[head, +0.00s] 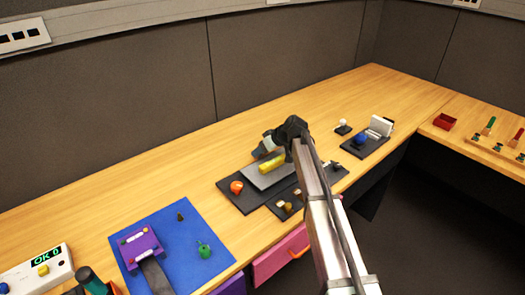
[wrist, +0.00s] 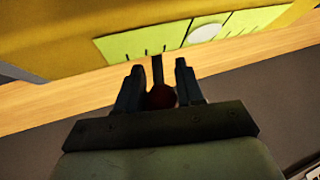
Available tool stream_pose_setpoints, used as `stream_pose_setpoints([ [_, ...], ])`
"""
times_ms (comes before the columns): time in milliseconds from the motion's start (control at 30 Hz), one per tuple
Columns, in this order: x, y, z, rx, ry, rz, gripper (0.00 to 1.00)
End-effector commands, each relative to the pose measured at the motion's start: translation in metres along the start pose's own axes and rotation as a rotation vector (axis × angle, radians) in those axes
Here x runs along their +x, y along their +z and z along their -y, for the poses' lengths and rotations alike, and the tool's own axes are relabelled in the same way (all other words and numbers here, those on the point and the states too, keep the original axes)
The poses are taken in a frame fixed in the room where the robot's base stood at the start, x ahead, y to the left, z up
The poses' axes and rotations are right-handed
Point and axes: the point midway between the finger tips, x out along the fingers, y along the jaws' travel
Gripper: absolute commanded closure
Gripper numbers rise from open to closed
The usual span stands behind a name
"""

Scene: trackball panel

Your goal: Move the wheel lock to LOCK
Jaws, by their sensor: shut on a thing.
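The wheel lock shows in the wrist view as a dark red ball knob (wrist: 161,97) on a thin dark stem, in front of a yellow body (wrist: 50,45) with a light green marked plate (wrist: 165,45). My gripper (wrist: 158,70) is shut on the knob, with one finger on each side. No LOCK lettering can be read. In the head view my gripper (head: 268,143) is over the back of the dark panel (head: 230,200), by a yellow block (head: 271,163) on a grey slab (head: 262,176). The knob is hidden there.
An orange ball (head: 236,187) sits on the panel's left part. Small knobs (head: 288,206) stand at its front. A blue mat (head: 170,240) with a purple device lies left. A blue ball device (head: 362,140) stands right. Bare wood lies behind the panel.

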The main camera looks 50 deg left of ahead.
Motion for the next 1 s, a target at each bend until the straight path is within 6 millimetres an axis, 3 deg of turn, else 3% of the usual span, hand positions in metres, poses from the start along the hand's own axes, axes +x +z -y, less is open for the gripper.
stream_pose_setpoints([
  [433, 0.003, -0.001, 0.015, -0.170, 0.212, 0.053, 1.00],
  [1000, 0.004, -0.001, 0.017, -0.209, 0.262, 0.066, 1.00],
])
